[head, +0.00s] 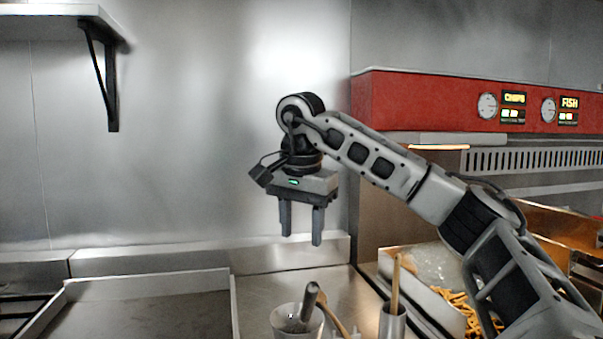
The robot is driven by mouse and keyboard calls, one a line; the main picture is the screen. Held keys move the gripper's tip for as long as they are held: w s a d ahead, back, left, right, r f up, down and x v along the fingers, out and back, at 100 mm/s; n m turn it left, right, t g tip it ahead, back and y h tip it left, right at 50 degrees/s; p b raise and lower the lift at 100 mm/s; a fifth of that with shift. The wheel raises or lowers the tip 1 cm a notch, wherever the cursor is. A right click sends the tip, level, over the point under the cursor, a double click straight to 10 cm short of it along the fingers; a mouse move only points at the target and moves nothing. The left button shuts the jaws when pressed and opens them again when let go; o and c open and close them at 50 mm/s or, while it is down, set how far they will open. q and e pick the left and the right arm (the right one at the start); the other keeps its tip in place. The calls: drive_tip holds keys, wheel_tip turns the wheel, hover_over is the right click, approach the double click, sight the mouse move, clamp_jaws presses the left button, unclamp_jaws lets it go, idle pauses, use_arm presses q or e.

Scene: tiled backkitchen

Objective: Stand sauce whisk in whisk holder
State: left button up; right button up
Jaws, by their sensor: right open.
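My right gripper (301,222) is open and empty, its fingers pointing down, high above the counter. Below it stands a pale round pot (284,321), with a thick grey handle (309,299) leaning up out of it; this may be the sauce whisk, but its lower end is hidden. To the right, a steel cylinder (392,324) that may be the whisk holder stands upright, with a wooden handle (396,285) sticking up from it. I cannot tell what tool that handle belongs to. My left gripper is not in view.
A curved wooden handle (333,314) shows beside the pot. A shallow metal tray (150,290) is at left. At right are fries (462,305) in a bin and a red fryer panel (425,101). A wall shelf (60,22) hangs at upper left.

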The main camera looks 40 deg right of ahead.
wheel_tip(320, 180, up, 12)
drive_tip(key=s+a+p, duration=0.1)
drive_tip(key=p, duration=0.2)
drive_tip(key=shift+s+a+p, duration=0.3)
drive_tip(key=shift+f, duration=0.1)
idle(0.5)
